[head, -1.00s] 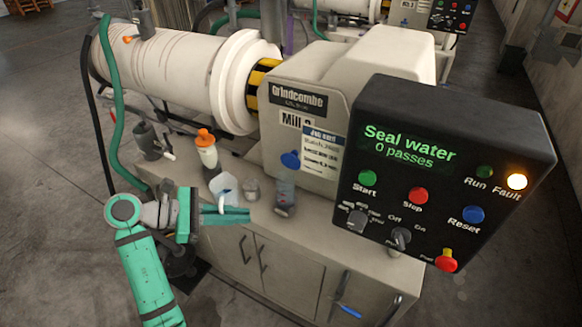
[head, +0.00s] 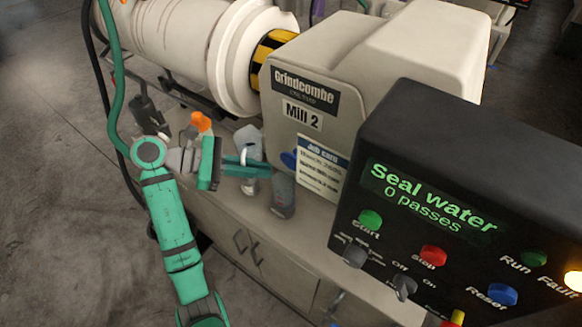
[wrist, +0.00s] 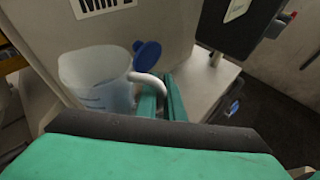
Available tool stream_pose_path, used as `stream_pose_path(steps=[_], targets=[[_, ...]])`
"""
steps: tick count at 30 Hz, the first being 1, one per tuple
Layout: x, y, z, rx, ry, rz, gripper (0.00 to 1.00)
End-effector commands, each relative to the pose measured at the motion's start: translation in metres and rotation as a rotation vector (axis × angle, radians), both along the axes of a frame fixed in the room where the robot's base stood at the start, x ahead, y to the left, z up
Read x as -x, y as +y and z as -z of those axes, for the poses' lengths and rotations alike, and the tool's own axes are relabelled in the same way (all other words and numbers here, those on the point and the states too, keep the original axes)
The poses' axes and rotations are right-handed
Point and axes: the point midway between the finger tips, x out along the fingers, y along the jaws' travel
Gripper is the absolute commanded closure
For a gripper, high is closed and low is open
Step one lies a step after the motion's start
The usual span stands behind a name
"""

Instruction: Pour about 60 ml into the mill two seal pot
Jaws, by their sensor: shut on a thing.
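My gripper (head: 245,166) is shut on the handle of a translucent jug (head: 249,143). In the wrist view the jug (wrist: 92,80) is roughly upright, with bluish liquid and level marks, and its pale curved handle (wrist: 150,82) runs between my fingers (wrist: 160,98). A grey see-through pot (head: 283,196) stands on the cabinet top to the right of my fingertips, under the Mill 2 label (head: 302,115). A blue disc (head: 289,159) shows just above it, and also behind the jug in the wrist view (wrist: 147,54). I cannot see into the pot.
An orange-topped bottle (head: 201,123) stands behind my gripper. A dark can (head: 147,115) is farther left. The black control panel (head: 455,200) juts out at the right, reading Seal water, 0 passes, with the fault lamp (head: 573,281) lit. A job card (head: 321,167) hangs on the mill.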

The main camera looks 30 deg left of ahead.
Motion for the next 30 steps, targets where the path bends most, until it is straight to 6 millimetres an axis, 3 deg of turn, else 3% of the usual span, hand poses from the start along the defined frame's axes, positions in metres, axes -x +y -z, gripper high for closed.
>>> stream_pose_path(steps=[17, 30], targets=[[0.0017, 0.0007, 0.0, -0.017, -0.008, -0.001, 1.0], [0.0054, -0.0044, 0.0032, -0.224, -0.038, -0.004, 1.0]])
